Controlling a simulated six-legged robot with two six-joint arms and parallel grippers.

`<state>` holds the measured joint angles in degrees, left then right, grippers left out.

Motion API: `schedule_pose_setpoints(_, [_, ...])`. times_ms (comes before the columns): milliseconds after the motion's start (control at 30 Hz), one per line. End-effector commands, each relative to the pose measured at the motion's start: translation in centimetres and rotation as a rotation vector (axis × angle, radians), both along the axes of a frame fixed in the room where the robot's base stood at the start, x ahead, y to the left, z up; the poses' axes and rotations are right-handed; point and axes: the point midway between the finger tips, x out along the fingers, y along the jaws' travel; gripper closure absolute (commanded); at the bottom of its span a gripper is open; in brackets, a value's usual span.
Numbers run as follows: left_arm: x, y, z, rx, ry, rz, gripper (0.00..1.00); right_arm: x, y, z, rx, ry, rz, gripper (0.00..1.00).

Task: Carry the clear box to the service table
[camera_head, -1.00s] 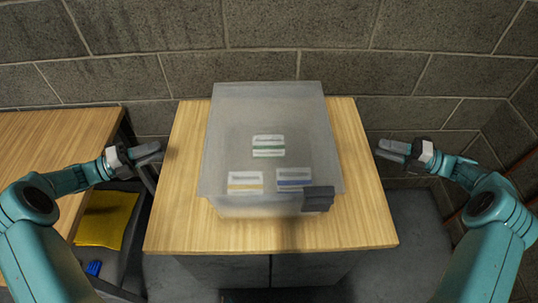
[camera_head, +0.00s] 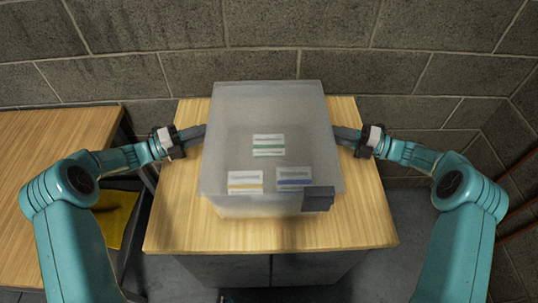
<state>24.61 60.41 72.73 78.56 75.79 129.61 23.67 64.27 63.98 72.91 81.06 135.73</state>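The clear box (camera_head: 267,110) stands on a wooden-topped cabinet (camera_head: 178,225) in the middle of the view. Three labelled packs, with green (camera_head: 268,145), yellow (camera_head: 245,182) and blue (camera_head: 293,178) stripes, show inside it. A dark block (camera_head: 318,199) is at its front right corner. My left gripper (camera_head: 198,133) is at the box's left side and my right gripper (camera_head: 342,134) is at its right side. Their fingertips are close to or touching the walls. I cannot tell contact or how far the fingers are apart.
Another wooden table (camera_head: 45,165) stands at the left, with a gap between it and the cabinet. A yellow item (camera_head: 115,220) lies low beneath it, partly hidden by my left arm. A grey block wall (camera_head: 290,35) runs close behind the cabinet.

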Motion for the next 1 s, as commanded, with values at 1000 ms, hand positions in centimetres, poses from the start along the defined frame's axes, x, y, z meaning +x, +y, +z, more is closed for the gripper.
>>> schedule_pose_setpoints(1000, [-0.04, 0.08, 0.02, 0.000, 0.000, -0.001, 1.00, -0.02, -0.08, 0.02, 0.000, -0.001, 0.001, 1.00])
